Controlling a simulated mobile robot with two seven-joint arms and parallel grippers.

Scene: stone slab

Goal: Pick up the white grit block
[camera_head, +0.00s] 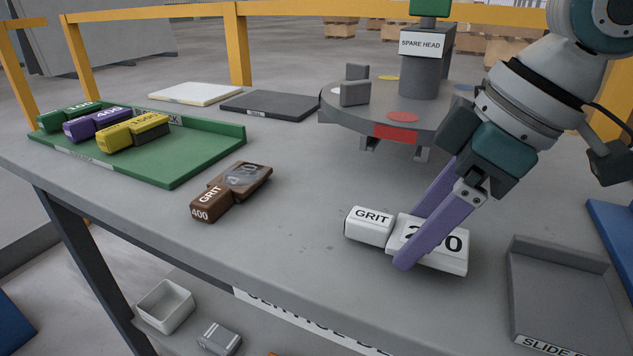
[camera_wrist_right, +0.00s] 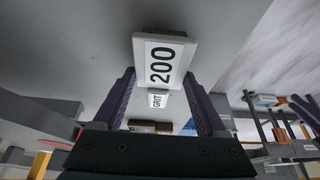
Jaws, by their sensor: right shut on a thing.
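The white grit block (camera_head: 452,253) lies low at the table's front right, with a "GRIT" end part and a wider body marked with a number. In the right wrist view, the block (camera_wrist_right: 165,58) reads "200" and sits between the finger ends. My right gripper (camera_head: 409,240) reaches down from the upper right. Its purple fingers are shut on the block's wide body, one finger covering part of the number. I cannot tell whether the block still touches the table. My left gripper is not in view.
A brown 400 grit block (camera_head: 232,189) lies left of centre. A green tray (camera_head: 190,160) holds green, purple and yellow blocks. A round stand (camera_head: 345,120) with a "SPARE HEAD" post is behind. A grey slide tray (camera_head: 560,290) is close on the right. The front table edge is near.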

